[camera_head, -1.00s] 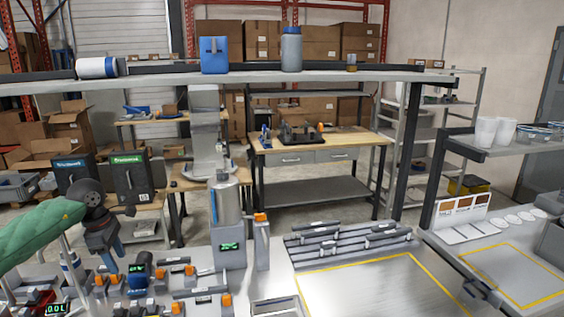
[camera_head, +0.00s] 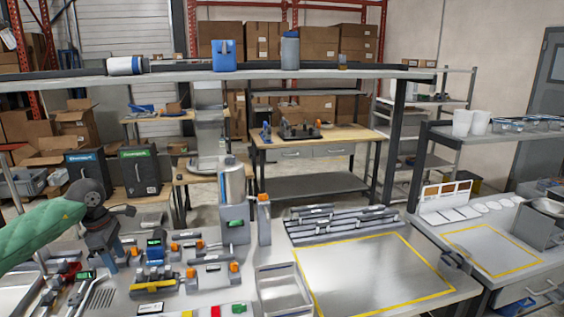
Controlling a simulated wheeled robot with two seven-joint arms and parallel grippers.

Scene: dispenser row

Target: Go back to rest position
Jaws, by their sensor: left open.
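My left arm in a green sleeve (camera_head: 40,232) comes in from the left. My left gripper (camera_head: 110,262) hangs from a dark round wrist joint over the left part of the bench, near the row of small devices. It is open, and I see nothing held in it. How far its fingertips are above the bench is hard to tell. My right gripper is not in view.
A silver cylinder dispenser (camera_head: 232,184) stands at the middle of the bench. An empty-looking metal tray (camera_head: 283,295) and a yellow-outlined area (camera_head: 372,270) lie right of it. A shelf (camera_head: 300,76) spans above. White cups (camera_head: 462,123) stand at right.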

